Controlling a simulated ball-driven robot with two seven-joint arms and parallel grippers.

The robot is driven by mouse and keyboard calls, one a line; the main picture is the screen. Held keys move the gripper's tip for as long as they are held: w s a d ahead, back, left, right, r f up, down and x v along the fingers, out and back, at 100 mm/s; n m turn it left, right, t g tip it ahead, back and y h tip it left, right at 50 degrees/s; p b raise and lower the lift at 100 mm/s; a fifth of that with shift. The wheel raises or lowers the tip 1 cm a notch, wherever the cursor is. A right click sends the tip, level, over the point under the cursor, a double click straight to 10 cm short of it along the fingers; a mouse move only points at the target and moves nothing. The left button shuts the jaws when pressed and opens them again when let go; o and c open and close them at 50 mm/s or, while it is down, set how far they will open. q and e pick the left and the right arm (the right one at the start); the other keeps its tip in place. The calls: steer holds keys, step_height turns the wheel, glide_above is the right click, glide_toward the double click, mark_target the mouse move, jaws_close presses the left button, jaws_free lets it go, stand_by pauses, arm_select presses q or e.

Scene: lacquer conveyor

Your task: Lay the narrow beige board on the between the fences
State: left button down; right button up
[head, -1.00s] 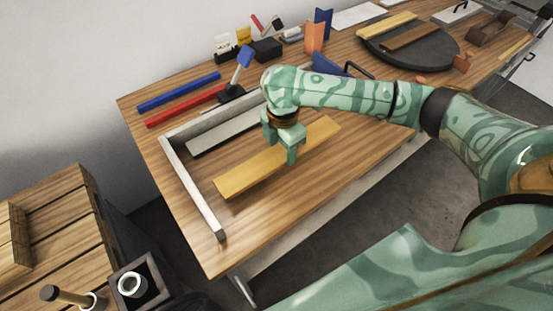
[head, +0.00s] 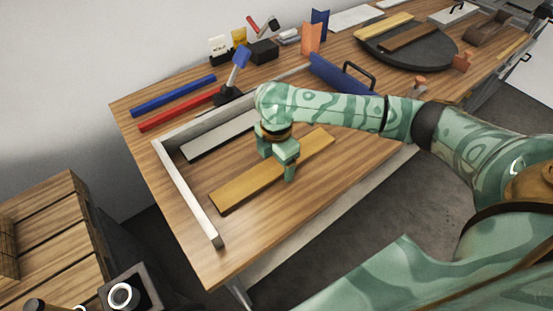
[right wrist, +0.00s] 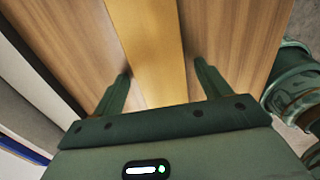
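A narrow yellow-tan board (head: 238,190) lies flat on the wooden table inside the corner of the L-shaped pale fences (head: 191,195), apart from them. My right gripper (head: 277,166) is over the board, pointing down. In the right wrist view the board (right wrist: 152,45) runs between the two fingers of the gripper (right wrist: 161,75), with a gap beside the right finger, so it looks open. A long pale grey strip (head: 215,138) lies along the back fence. Another pale yellow board (head: 385,26) lies on the dark round turntable. My left gripper is not in view.
Blue (head: 172,95) and red (head: 180,110) bars lie behind the back fence. A blue-headed stand (head: 238,60) and a blue block with a black handle (head: 340,75) stand near it. A brown board (head: 408,38) lies on the turntable (head: 440,50). Bare tabletop shows in front of the board.

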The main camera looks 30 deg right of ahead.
mark_target(276, 165)
steer(key=shift+r, duration=0.1)
arm_select(q)
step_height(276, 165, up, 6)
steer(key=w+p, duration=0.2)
steer(key=p, duration=0.4)
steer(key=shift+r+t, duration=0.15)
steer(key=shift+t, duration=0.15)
arm_select(e)
step_height(276, 165, up, 12)
